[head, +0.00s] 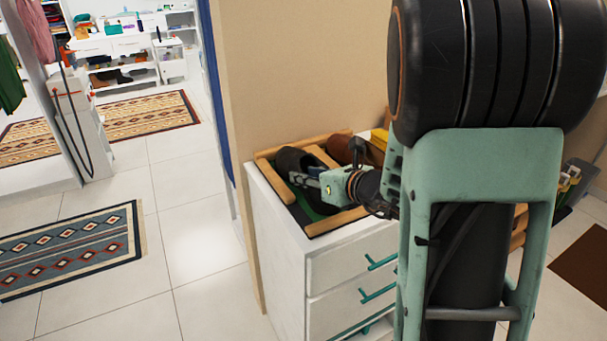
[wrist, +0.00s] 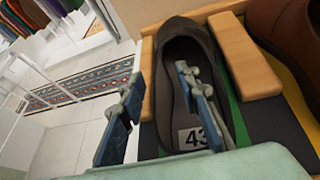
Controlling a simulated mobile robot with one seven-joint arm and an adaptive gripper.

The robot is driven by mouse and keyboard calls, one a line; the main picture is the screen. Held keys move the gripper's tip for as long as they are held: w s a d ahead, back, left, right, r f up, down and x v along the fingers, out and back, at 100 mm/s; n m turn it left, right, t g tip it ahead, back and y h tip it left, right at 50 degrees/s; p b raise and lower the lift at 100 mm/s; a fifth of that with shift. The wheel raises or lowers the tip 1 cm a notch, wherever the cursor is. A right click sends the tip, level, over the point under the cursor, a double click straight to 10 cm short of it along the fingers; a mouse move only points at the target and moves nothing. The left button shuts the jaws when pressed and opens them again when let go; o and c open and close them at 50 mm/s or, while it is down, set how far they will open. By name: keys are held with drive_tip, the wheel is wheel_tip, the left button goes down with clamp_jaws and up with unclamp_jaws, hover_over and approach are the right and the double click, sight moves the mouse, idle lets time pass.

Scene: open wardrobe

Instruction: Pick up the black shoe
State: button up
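The black shoe (wrist: 172,50) is a dark slip-on, seen in the wrist view with its toe away from me and a white label marked 43 inside the heel. In the head view the shoe (head: 293,160) lies in a wooden-framed tray on top of a white cabinet. My gripper (wrist: 160,78) is open. One finger is outside the shoe's left side, and the other is over or inside the shoe's opening. The left side wall of the shoe appears between them; contact cannot be told. In the head view my gripper (head: 307,179) is low over the tray.
A brown shoe (wrist: 285,30) sits to the right, past a wooden divider (wrist: 245,60). The white cabinet (head: 335,265) has teal handles, and a beige wall (head: 290,70) rises behind it. Open tiled floor and a patterned rug (head: 75,250) lie to the left.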

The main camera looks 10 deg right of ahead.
drive_tip(key=shift+x, duration=1.1)
clamp_jaws()
drive_tip(key=shift+r, duration=0.1)
